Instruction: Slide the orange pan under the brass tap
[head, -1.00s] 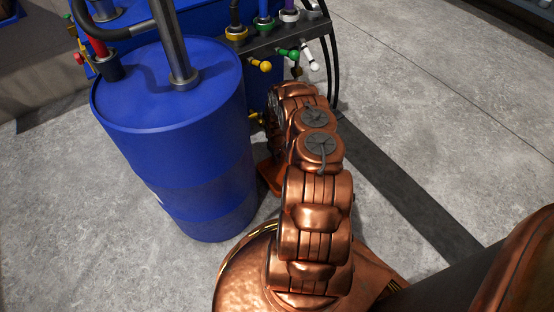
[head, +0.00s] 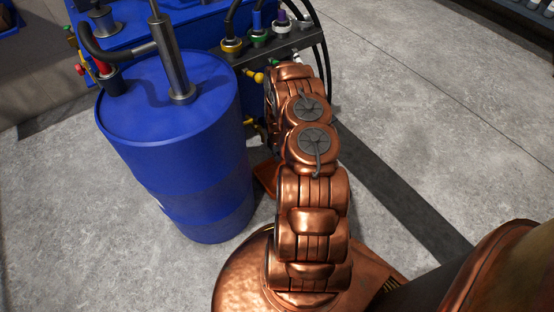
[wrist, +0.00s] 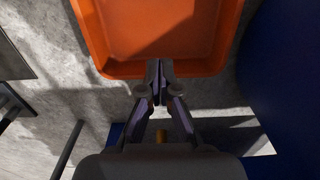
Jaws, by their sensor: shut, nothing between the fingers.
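The orange pan (wrist: 160,30) fills the top of the wrist view, a shallow tray on the concrete floor. In the head view only a corner of the pan (head: 265,178) shows between the blue drum and my arm. My gripper (wrist: 160,66) is shut and empty. Its fingertips overlap the middle of the pan's near rim in the wrist view; I cannot tell whether they touch it. My arm hides the gripper in the head view. A brass-yellow tap (head: 249,122) shows low beside the drum, partly hidden by my arm.
The blue drum (head: 180,140) stands close left of my arm; its dark side (wrist: 285,75) bounds the right of the wrist view. A manifold with coloured valves (head: 270,50) and black hoses lies beyond. Bare concrete floor is free on the right.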

